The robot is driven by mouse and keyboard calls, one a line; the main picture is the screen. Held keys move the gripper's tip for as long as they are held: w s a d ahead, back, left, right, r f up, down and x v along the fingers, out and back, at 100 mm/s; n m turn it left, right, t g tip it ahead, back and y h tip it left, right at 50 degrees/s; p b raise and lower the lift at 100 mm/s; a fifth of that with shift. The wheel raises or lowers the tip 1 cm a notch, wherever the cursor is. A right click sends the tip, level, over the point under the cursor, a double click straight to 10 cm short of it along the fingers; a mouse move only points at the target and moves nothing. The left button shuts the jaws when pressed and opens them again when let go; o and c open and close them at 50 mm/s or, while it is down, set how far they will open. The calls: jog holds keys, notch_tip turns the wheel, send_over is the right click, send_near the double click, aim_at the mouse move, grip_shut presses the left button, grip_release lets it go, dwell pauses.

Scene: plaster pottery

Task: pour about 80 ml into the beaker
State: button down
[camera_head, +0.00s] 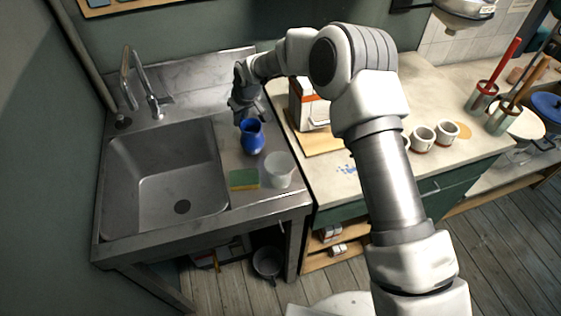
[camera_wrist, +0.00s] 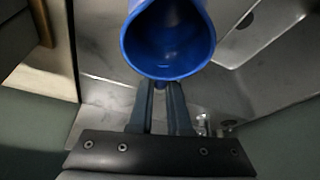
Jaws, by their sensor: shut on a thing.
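A blue jug (camera_head: 252,137) is at the right of the sink on the steel drainboard side. It looks roughly upright, and I cannot tell if it touches the steel. My gripper (camera_head: 245,118) is shut on it from the far side. In the wrist view the blue jug (camera_wrist: 126,42) shows its open mouth above my gripper fingers (camera_wrist: 161,88); how much it holds is unclear. A whitish, translucent beaker (camera_head: 279,172) stands on the drainboard, nearer the front edge and to the right of the jug, apart from it. I see no clear level in the beaker.
A green and yellow sponge (camera_head: 244,180) lies just left of the beaker. The sink basin (camera_head: 160,185) and tap (camera_head: 150,98) are to the left.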

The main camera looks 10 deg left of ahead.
aim_at(246, 120)
jog(key=shift+d+r, duration=0.1)
jog(key=shift+d, duration=0.05)
jog(key=d+t+y+b, duration=0.1)
jog(key=s+r+y+b, duration=0.1)
jog(key=b, duration=0.1)
jog(key=shift+s+d+r+t, duration=0.1)
jog(key=shift+s+d+t, duration=0.15)
jog(key=shift+d+t, duration=0.15)
jog(key=d+y+b, duration=0.1)
jog(key=s+d+r+t+y+b, duration=0.1)
jog(key=shift+s+r+t+b, duration=0.25)
jog(key=shift+t+b, duration=0.05)
jog(key=shift+s+d+r+t+y+b, duration=0.15)
jog(key=shift+s+d+r+t+y, duration=0.2)
jog(key=shift+r, duration=0.3)
jog(key=shift+s+d+r+t+y+b, duration=0.15)
jog(key=shift+s+d+r+t+y, duration=0.25)
jog(key=shift+r, duration=0.3)
jog(key=shift+s+d+r+t+y+b, duration=0.15)
jog(key=shift+s+d+r+y, duration=0.1)
jog(key=shift+d+r+y, duration=0.3)
jog(key=shift+s+a+r, duration=0.1)
jog(key=shift+r, duration=0.15)
jog(key=shift+s+d+r+t+b, duration=0.1)
jog(key=shift+d+t+b, duration=0.15)
jog(key=shift+b, duration=0.2)
jog(key=shift+s+t+y+b, duration=0.15)
jog(key=shift+t+y+b, duration=0.1)
jog(key=shift+y+b, duration=0.35)
